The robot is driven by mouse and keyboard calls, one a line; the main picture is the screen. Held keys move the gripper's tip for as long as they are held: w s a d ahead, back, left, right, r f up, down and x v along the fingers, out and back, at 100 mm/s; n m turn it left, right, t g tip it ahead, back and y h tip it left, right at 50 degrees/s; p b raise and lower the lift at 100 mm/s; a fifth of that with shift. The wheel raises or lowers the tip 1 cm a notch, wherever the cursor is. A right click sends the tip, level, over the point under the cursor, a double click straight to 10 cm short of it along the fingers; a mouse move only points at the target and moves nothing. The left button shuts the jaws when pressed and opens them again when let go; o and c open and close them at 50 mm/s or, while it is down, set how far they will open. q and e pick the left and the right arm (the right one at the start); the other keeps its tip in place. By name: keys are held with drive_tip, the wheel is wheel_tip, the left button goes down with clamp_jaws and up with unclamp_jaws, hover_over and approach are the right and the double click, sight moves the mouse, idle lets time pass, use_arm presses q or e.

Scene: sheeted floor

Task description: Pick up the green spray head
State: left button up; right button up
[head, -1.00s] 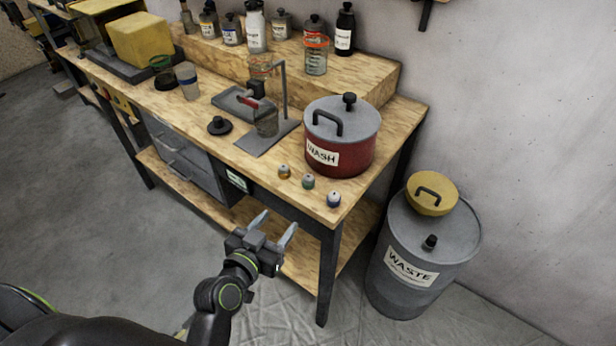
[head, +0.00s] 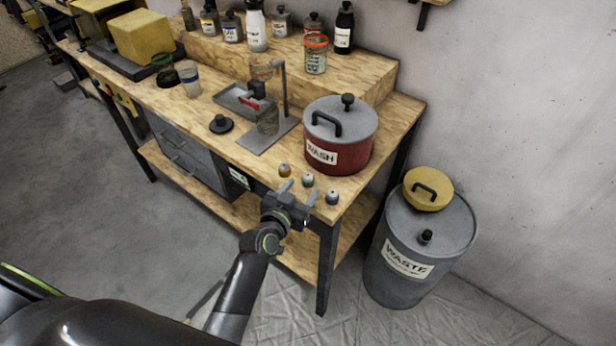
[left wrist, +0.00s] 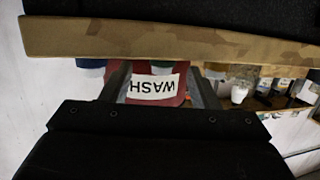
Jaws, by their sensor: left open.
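The green spray head (head: 307,181) is a small piece with a pale top, standing near the front edge of the wooden workbench (head: 358,190). It is the middle one of a row, between an orange one (head: 285,170) and a blue one (head: 332,197). My left gripper (head: 300,190) is open and empty at the bench's front edge, just short of the green spray head and apart from it. In the upside-down left wrist view the green spray head (left wrist: 163,68) shows partly between the open fingers, cut off by the bench edge. My right gripper is not in view.
A red pot labelled WASH (head: 340,140) stands just behind the row. A metal stand (head: 268,135) and a black lid (head: 220,124) are to the left. A grey WASTE bin (head: 420,245) stands right of the bench. The bench edge lies close to my gripper.

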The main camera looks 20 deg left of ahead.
sight(306, 181)
use_arm(q)
drive_tip(key=shift+w+r+p, duration=0.2)
drive_tip(key=shift+w+p, duration=0.15)
drive_tip(key=shift+w, duration=0.15)
drive_tip(key=p+x, duration=0.1)
drive_tip(key=x, duration=0.2)
drive_tip(key=shift+a, duration=0.1)
drive_tip(key=shift+w+f, duration=0.15)
drive_tip(key=shift+w, duration=0.5)
drive_tip(key=c, duration=1.1)
drive_tip(key=shift+o, duration=0.2)
